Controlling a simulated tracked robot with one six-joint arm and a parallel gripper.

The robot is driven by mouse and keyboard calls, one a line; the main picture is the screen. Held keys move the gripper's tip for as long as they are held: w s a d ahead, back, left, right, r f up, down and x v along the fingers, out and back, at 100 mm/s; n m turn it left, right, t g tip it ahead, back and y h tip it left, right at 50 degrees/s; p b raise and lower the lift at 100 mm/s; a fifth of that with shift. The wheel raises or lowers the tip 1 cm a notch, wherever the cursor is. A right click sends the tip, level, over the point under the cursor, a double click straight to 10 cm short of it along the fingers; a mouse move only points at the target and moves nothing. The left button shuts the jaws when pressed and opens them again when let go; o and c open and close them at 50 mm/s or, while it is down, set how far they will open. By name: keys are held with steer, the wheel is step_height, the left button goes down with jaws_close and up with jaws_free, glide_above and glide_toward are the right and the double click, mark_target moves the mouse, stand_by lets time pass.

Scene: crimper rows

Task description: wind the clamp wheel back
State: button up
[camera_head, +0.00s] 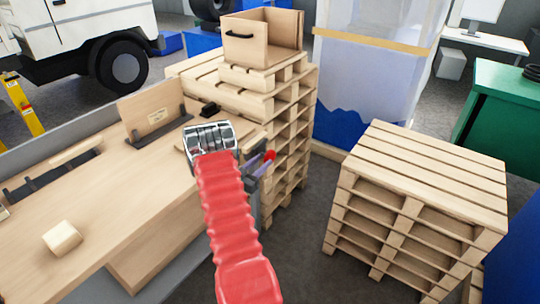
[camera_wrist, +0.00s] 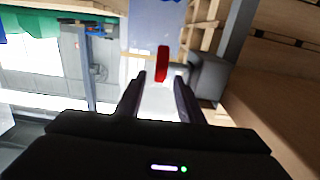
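The clamp wheel is a small red disc (camera_head: 270,155) at the right edge of the wooden workbench. In the wrist view the red wheel (camera_wrist: 162,62) shows nearly edge-on, beside a grey block (camera_wrist: 208,76). My gripper (camera_head: 263,164) is at the wheel, its fingers pointing towards it. In the wrist view my gripper (camera_wrist: 160,82) is open, with one finger on each side of the wheel's line and a gap to each. The near end of the wheel shows between the fingertips. I cannot tell how deep it sits. My arm hides much of the clamp in the head view.
The workbench (camera_head: 125,225) carries a small wooden block (camera_head: 62,238) and an upright wooden board (camera_head: 152,112). A tall pallet stack (camera_head: 290,130) with an open wooden box (camera_head: 262,38) stands close behind my gripper. Another pallet stack (camera_head: 420,190) stands right, with free floor between.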

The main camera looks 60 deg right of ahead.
mark_target(270, 154)
steer(key=shift+s+d, duration=0.15)
steer(key=shift+d, duration=0.9)
steer(key=shift+s+d, duration=0.2)
steer(key=shift+d, duration=0.85)
steer(key=shift+s+d, duration=0.15)
steer(key=shift+d, duration=0.9)
steer(key=shift+c, duration=0.3)
jaws_close()
steer(key=shift+s+d, duration=0.1)
steer(key=shift+d, duration=0.05)
